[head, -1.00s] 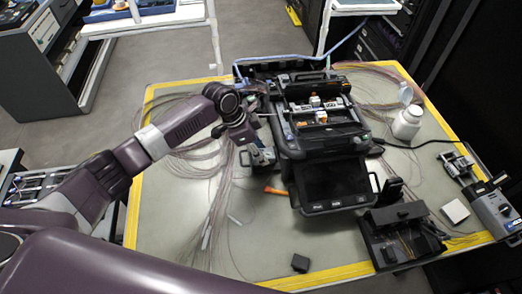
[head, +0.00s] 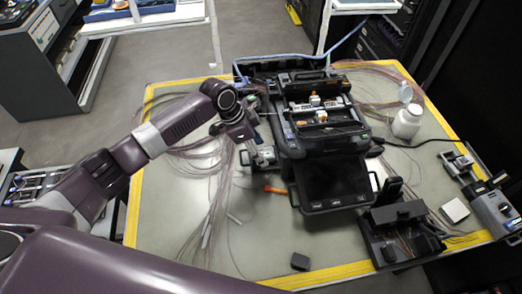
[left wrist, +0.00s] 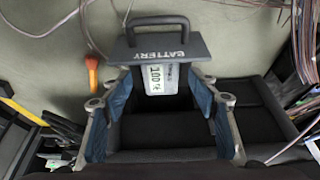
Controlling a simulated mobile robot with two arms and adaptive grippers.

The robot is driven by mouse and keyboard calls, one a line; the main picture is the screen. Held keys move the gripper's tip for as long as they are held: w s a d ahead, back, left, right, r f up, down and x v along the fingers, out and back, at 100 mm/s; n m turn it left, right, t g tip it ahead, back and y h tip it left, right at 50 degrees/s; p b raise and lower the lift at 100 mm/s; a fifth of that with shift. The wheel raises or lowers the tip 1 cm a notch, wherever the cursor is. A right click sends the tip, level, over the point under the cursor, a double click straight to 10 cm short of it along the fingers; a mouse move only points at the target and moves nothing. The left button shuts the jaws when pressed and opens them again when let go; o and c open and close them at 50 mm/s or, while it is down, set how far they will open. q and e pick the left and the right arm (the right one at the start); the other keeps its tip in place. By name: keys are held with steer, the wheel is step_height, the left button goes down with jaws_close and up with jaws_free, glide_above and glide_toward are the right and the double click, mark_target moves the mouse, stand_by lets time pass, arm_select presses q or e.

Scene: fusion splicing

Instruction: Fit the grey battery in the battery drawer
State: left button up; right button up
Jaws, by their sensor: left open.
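In the left wrist view, the battery drawer (left wrist: 190,50), a dark grey piece with a black handle and the word BATTERY, lies ahead of my left gripper (left wrist: 160,95). A dark block with a white label reading about 100 % (left wrist: 163,77) is against the drawer, between my blue-padded fingers; it looks like the grey battery, but how deep it sits is hidden. The fingers are open on either side. In the head view my left gripper (head: 252,152) is at the left side of the black splicer (head: 320,135). My right gripper is not in view.
A small dark block (head: 300,262) lies near the table's front edge. An orange-handled tool (head: 275,190) lies left of the splicer's screen (head: 335,182). Loose fibres (head: 205,190) spread on the left. A black holder (head: 400,235) and white bottle (head: 407,122) stand right.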

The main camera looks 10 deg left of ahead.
arm_select(q)
steer(key=v, duration=1.1)
steer(key=shift+a+f, duration=0.1)
